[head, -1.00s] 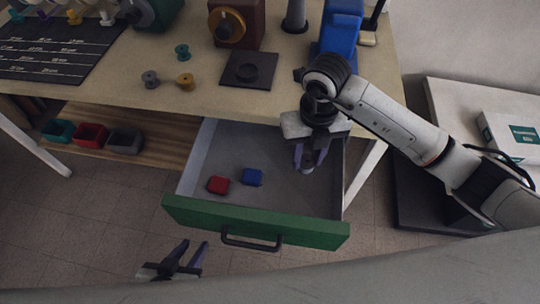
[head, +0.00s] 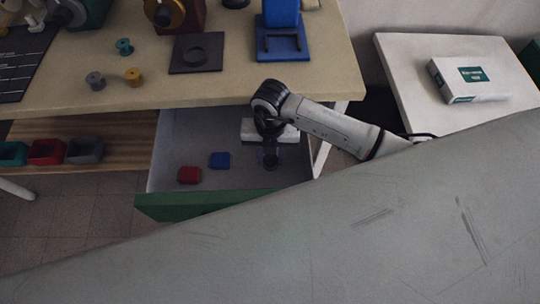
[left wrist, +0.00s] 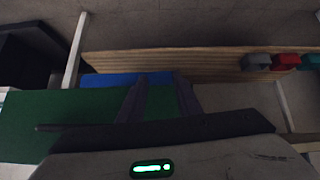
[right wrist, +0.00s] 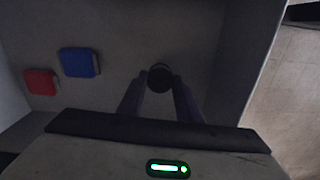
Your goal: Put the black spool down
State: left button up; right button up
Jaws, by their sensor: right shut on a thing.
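The black spool (right wrist: 160,77) is between the fingertips of my right gripper (right wrist: 159,85) in the right wrist view, and the gripper is shut on it. In the head view the right gripper (head: 268,148) reaches down into the open drawer, with the dark spool (head: 270,162) at its tips. I cannot tell whether the spool touches the drawer floor. My left gripper (left wrist: 161,80) is open and empty in the left wrist view, near the green drawer front (left wrist: 60,118). It is out of the head view.
In the drawer (head: 180,140), a red block (head: 189,175) and a blue block (head: 219,160) lie left of the spool. Teal (head: 124,47), yellow (head: 133,77) and grey (head: 95,81) spools stand on the table (head: 200,90). A large grey surface hides the lower right.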

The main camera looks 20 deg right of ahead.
aim_at(271, 160)
jog(key=shift+f, duration=0.35)
jog(key=shift+f, duration=0.2)
jog(key=o, duration=1)
jog(key=shift+r, duration=0.1)
notch_tip(271, 160, up, 12)
jog(key=shift+r+p, duration=0.15)
jog(key=shift+p, duration=0.2)
